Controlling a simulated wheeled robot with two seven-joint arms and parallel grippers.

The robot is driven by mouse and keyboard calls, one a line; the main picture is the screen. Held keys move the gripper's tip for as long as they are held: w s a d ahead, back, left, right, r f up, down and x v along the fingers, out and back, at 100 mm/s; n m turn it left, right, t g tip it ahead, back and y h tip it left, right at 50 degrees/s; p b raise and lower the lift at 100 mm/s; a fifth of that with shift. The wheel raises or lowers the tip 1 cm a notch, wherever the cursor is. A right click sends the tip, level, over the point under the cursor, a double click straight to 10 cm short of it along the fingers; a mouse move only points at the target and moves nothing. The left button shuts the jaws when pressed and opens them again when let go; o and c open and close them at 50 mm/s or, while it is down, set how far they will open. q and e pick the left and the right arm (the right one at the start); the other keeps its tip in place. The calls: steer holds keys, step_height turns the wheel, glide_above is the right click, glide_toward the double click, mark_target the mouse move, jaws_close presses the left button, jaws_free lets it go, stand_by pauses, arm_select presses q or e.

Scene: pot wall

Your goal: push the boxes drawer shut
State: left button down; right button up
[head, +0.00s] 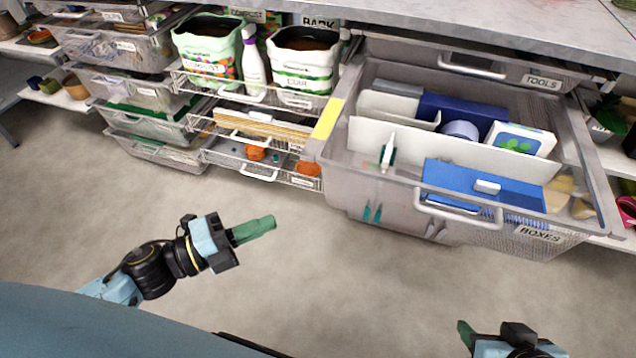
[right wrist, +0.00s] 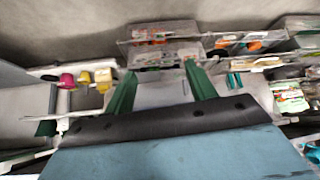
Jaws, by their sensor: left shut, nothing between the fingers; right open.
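The boxes drawer (head: 375,195) is a clear grey bin pulled far out on the right of the head view. Its front has a white handle (head: 458,210) and a BOXES label (head: 540,235). It holds a blue box (head: 480,182), a white divider and small goods. My left gripper (head: 272,224) is shut and empty, over the floor to the left of the drawer and apart from it. My right gripper (right wrist: 159,70) is open and empty. In the head view it shows only partly at the bottom edge, in front of the drawer and apart from it.
The tools drawer (head: 490,72) sits closed above, under the grey worktop (head: 480,18). Wire baskets (head: 255,165) with soil bags and a spray bottle (head: 253,62) stand left of the open drawer. More clear bins (head: 150,120) are further left. The floor in front is clear.

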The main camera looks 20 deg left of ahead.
arm_select(q)
steer(key=b, duration=0.3)
glide_toward(336, 182)
steer(key=x, duration=0.5)
steer(key=shift+d, duration=0.4)
steer(key=shift+w, duration=0.25)
arm_select(e)
steer(key=w+a+r+t+y, duration=0.2)
steer(key=w+a+r+t, duration=0.1)
steer(key=w+r+t, duration=0.3)
steer(key=shift+w+a+r+n+t, duration=0.3)
steer(key=shift+w+a+r+t, duration=0.1)
steer(key=shift+r, duration=0.45)
arm_select(q)
steer(key=shift+w, duration=0.15)
arm_select(e)
steer(key=shift+d, duration=0.15)
